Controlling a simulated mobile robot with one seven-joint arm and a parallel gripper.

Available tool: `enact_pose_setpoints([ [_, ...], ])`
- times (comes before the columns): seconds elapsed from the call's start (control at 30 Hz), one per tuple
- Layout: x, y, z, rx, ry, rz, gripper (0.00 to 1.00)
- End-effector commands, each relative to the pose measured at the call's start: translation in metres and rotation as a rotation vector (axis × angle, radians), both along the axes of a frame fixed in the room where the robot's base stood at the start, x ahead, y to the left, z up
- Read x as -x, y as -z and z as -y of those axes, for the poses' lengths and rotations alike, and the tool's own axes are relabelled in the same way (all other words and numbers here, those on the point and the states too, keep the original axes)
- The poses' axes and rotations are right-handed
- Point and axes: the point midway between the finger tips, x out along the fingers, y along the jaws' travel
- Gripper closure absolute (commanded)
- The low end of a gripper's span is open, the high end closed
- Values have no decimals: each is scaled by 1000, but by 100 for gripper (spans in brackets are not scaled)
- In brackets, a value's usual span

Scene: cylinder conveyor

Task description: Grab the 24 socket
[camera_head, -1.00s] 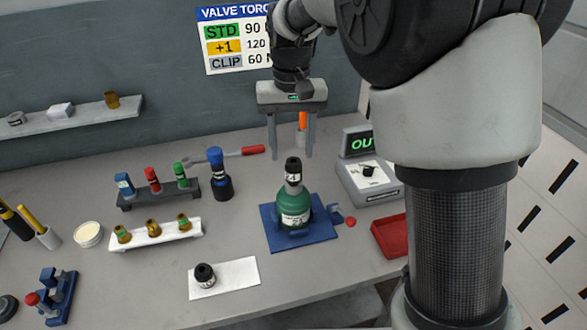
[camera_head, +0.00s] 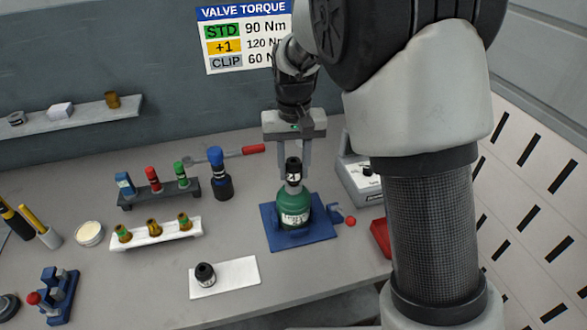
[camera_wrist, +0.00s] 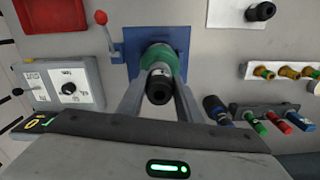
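The 24 socket (camera_head: 293,170) is a dark cap with a grey band marked 24, upright on top of a green cylinder (camera_head: 294,212). The cylinder stands on a blue base plate (camera_head: 321,233). My gripper (camera_head: 293,175) is above the cylinder with its fingers pointing down, one on each side of the socket. In the wrist view, the socket (camera_wrist: 160,88) lies between the two fingers (camera_wrist: 158,98), with the green cylinder behind it. The fingers are apart; a gap to the socket appears on both sides.
Another dark socket (camera_head: 205,274) stands on a white pad at the front. A rack with blue, red and green pieces (camera_head: 160,195), a white tray (camera_head: 155,236) and a blue-capped bottle (camera_head: 220,180) are left. A control box (camera_head: 360,180) and red tray (camera_head: 380,240) are right.

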Motion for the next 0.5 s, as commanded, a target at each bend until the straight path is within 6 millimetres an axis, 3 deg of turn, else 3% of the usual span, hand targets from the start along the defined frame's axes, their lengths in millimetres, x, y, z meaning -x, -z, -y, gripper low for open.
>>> enact_pose_setpoints([
  [0.03, 0, 0, 0, 0, 0, 0, 77],
  [0.17, 0, 0, 0, 0, 0, 0, 97],
  [0.37, 0, -1, 0, 0, 0, 1, 97],
  [0.5, -1, -12, 0, -2, 0, 4, 97],
])
